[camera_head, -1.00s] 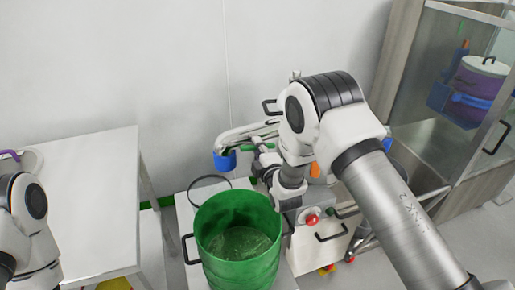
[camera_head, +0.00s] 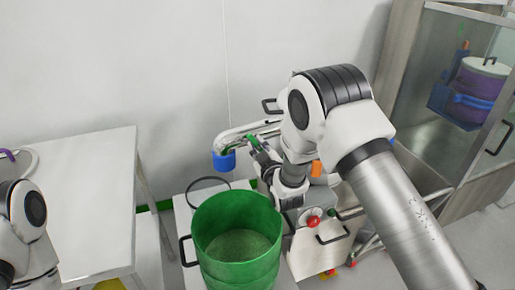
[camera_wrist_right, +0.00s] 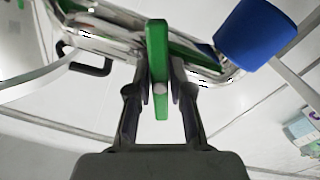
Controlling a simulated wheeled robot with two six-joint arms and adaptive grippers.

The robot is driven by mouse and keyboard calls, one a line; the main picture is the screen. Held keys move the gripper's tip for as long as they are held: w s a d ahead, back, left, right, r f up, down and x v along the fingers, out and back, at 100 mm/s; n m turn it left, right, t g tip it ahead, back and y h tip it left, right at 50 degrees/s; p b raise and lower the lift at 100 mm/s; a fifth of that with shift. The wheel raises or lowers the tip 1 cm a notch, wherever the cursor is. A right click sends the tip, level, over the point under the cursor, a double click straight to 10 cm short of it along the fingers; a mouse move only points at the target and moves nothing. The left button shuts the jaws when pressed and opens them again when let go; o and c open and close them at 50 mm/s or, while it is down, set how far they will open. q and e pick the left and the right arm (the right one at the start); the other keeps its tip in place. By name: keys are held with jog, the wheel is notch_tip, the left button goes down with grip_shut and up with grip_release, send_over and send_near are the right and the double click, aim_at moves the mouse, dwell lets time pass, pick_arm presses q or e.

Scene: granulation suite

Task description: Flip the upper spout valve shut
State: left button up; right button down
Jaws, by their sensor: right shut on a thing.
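The metal spout pipe (camera_head: 233,137) runs out from the machine and ends in a blue cap-like tip (camera_head: 224,161). The valve's green lever (camera_head: 252,141) stands at an angle by the pipe. My right gripper (camera_head: 258,151) is at the lever, partly hidden by my arm. In the right wrist view, the green lever (camera_wrist_right: 157,45) stands upright between the fingers, which are shut on it, with the blue tip (camera_wrist_right: 256,35) to the right. My left arm shows at the left edge, but its gripper is out of view.
A green drum (camera_head: 237,240) stands open below and in front of the spout. The machine with a red button (camera_head: 313,222) is right of it. A white table (camera_head: 88,195) is at left, a glass-fronted cabinet (camera_head: 440,120) at right.

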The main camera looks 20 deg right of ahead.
jog(key=m+b, duration=0.1)
jog(key=m, duration=0.4)
jog(key=shift+f+m, duration=0.15)
jog(key=shift+m, duration=0.25)
dwell(0.3)
jog(key=c, duration=1)
grip_release()
jog(key=shift+c, duration=0.2)
jog(key=s, duration=1.2)
jog(key=shift+d, duration=0.2)
